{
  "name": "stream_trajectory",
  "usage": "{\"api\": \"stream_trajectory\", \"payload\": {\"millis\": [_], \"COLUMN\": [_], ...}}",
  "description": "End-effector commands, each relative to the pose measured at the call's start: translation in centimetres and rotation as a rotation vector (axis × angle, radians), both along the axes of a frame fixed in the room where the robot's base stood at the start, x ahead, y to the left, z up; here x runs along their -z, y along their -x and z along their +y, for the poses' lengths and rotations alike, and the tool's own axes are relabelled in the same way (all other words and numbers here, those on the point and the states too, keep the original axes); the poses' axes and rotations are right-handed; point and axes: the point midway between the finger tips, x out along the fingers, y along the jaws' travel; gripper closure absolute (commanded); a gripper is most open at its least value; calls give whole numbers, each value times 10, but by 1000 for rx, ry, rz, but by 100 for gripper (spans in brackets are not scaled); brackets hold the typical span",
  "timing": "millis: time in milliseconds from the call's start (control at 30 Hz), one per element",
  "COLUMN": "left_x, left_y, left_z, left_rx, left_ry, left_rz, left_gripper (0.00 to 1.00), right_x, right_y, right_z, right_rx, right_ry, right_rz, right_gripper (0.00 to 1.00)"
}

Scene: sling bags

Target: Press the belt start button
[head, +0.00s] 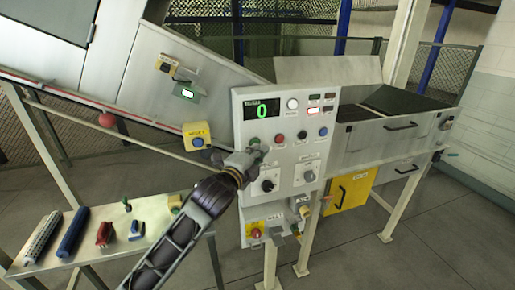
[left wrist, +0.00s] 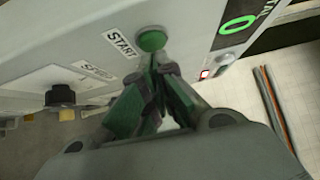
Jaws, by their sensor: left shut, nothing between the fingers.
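The control panel (head: 312,132) stands in the middle of the head view, with a green-digit display (head: 262,110) reading 0. A green round button (head: 254,141) sits below the display. In the left wrist view the green button (left wrist: 152,40) has a START label (left wrist: 121,44) beside it. My left gripper (head: 255,151) is shut and empty, its tips right at the green button. In the left wrist view the gripper's green-padded fingertips (left wrist: 155,62) reach the button's lower edge; I cannot tell whether they touch it. My right gripper is not in view.
A yellow box with a blue button (head: 197,141) is to the left. A table (head: 150,259) with several small items stands at lower left. A metal bin (head: 375,140) stands at right.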

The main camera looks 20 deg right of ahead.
Motion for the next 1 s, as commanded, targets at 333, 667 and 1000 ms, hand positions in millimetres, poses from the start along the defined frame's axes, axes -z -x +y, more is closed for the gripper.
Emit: {"api": "stream_trajectory", "payload": {"millis": [333,667,1000], "left_x": [0,-1,-1], "left_y": [-7,-11,-27], "left_z": [0,0,2], "left_rx": [0,0,-3], "left_ry": [1,0,1], "left_rz": [-1,-1,-1], "left_gripper": [100,100,100], "right_x": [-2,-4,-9], "right_y": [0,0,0], "right_z": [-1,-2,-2], "right_rx": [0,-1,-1], "right_ry": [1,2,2], "right_rz": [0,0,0], "right_gripper": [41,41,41]}}
